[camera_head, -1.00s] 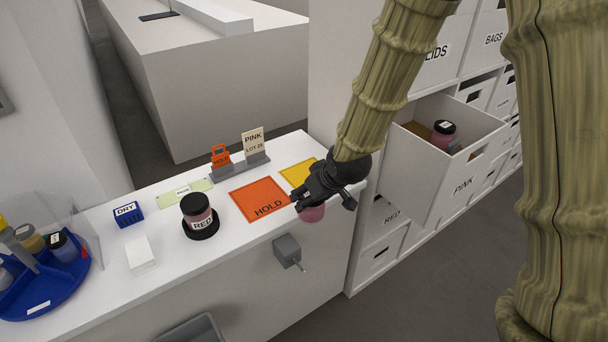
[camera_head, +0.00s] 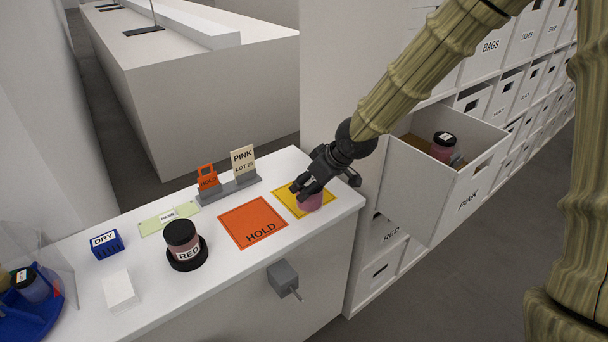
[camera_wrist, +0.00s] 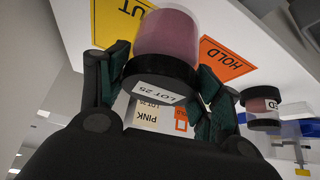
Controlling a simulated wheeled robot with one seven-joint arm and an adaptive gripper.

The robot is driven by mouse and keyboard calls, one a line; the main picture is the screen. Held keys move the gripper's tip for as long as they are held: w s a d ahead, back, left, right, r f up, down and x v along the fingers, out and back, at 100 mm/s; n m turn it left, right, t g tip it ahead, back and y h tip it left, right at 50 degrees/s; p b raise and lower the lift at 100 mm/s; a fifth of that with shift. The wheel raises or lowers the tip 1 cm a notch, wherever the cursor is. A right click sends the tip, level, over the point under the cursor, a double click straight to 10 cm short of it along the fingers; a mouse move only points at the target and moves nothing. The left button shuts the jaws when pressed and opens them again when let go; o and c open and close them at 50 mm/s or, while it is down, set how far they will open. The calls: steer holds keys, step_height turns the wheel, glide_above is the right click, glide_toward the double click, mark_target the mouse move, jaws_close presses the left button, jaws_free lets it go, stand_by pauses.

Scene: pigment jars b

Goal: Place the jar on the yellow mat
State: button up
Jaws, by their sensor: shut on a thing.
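My gripper (camera_head: 305,187) is shut on a pink jar (camera_head: 313,201) at the right end of the white counter. In the wrist view the jar (camera_wrist: 168,35) sits between my two fingers, with its dark lid marked LOT 25 towards the camera. The yellow mat (camera_head: 284,195) lies under and around the jar in the head view. The jar is over the mat's right front part. I cannot tell whether its base touches the mat. In the wrist view the yellow mat (camera_wrist: 108,20) shows beside the jar.
An orange HOLD mat (camera_head: 252,222) lies left of the yellow one. A RED jar (camera_head: 183,240) stands on a black base. Card holders (camera_head: 229,187) with PINK and HOLD cards stand behind. An open PINK drawer (camera_head: 440,190) with a jar inside is at right. A grey box (camera_head: 283,275) juts from the counter front.

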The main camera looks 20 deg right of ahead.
steer(key=shift+w+d+f+p, duration=0.15)
steer(key=shift+w+f+p, duration=0.45)
steer(key=shift+w, duration=0.95)
steer(key=shift+w+d+f+p, duration=0.15)
steer(key=shift+w+f+p, duration=0.2)
steer(key=shift+w+f, duration=0.85)
steer(key=shift+w+d+f+p, duration=0.15)
steer(key=shift+w+f+p, duration=0.3)
steer(key=shift+w, duration=1.4)
steer(key=o, duration=1.1)
steer(key=shift+b+v, duration=0.5)
steer(key=shift+v, duration=5.6)
